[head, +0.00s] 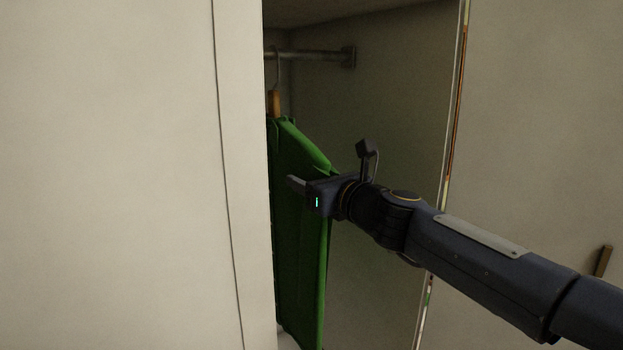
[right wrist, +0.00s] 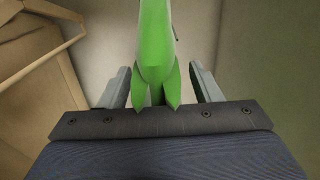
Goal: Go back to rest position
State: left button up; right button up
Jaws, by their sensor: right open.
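My right gripper (head: 296,186) reaches in from the right through the closet opening, in front of the hanging green garment (head: 300,250). In the right wrist view the gripper's two fingers (right wrist: 160,85) are apart, and part of the green garment (right wrist: 157,45) shows between them. I cannot tell whether the fingers touch it. The garment hangs from a wooden hanger (head: 274,103) on the rail. My left gripper is not in view.
The metal closet rail (head: 310,56) runs along the top of the closet. A white panel (head: 110,180) stands left of the opening. A pale door (head: 550,120) with a small handle (head: 603,261) stands on the right, close to my right arm.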

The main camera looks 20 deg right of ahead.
jog(key=s+d+f+n+g+y, duration=0.15)
jog(key=s+f+n, duration=0.35)
jog(key=s+n, duration=0.6)
jog(key=s+d+f+n+g+h, duration=0.2)
jog(key=s+f+n+g+h, duration=0.2)
jog(key=s+f+n+g, duration=0.6)
jog(key=s+f+n, duration=0.9)
jog(key=s+f, duration=0.5)
jog(key=f, duration=0.1)
jog(key=shift+s+f, duration=0.15)
jog(key=shift+f, duration=0.1)
